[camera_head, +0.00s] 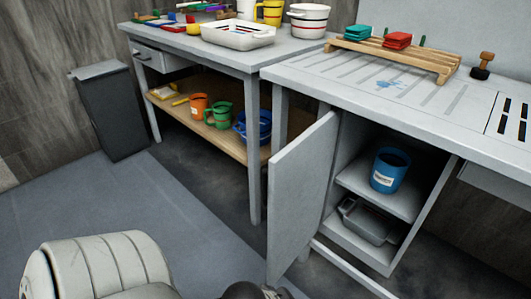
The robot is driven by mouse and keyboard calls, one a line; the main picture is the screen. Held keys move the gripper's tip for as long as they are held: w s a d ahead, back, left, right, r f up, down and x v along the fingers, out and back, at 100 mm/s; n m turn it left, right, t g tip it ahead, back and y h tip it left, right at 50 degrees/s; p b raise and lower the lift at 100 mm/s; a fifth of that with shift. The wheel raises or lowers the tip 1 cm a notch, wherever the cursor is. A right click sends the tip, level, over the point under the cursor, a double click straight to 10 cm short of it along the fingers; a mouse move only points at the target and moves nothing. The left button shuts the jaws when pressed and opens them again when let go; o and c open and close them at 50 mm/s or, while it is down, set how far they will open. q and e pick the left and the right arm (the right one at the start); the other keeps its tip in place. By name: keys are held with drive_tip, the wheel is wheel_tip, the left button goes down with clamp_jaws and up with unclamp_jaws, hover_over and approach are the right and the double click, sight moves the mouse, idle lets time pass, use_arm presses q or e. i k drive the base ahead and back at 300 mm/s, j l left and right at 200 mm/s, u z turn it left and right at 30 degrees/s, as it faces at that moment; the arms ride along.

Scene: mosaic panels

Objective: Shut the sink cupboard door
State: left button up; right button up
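The grey sink cupboard door (301,195) stands wide open, swung out toward me from the left side of the cupboard (343,152) under the sink counter. Inside, a blue labelled bucket (389,170) stands on the upper shelf and a grey tray (367,222) lies below. A pale part of my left arm fills the lower left. A dark part, apparently my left gripper (250,291), shows at the bottom edge, left of the door's lower end. Its fingers are cut off or hidden, and I cannot tell whether it touches the door. My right gripper is not in view.
A grey workbench (180,42) with a lower shelf of cups and pots stands left of the sink counter (352,87). A dark bin (110,112) stands at the far left. A wooden rack (399,57) sits on the counter. The floor left of the door is clear.

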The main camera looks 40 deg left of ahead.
sight(299, 174)
drive_tip(key=j+z, duration=0.15)
drive_tip(key=j, duration=0.55)
drive_tip(key=k+j+z, duration=0.1)
drive_tip(key=j, duration=0.6)
drive_tip(key=k+j+z, duration=0.15)
drive_tip(key=j, duration=0.55)
drive_tip(key=i+j, duration=0.3)
drive_tip(key=j, duration=0.15)
drive_tip(key=k+j, duration=0.2)
drive_tip(key=j, duration=0.2)
drive_tip(key=k+j+z, duration=0.15)
drive_tip(key=j, duration=0.3)
drive_tip(key=k+j, duration=0.3)
drive_tip(key=k+j+z, duration=0.1)
drive_tip(key=j, duration=0.4)
drive_tip(key=i+l, duration=0.15)
drive_tip(key=l, duration=0.2)
drive_tip(key=i+l, duration=0.1)
drive_tip(key=l, duration=0.25)
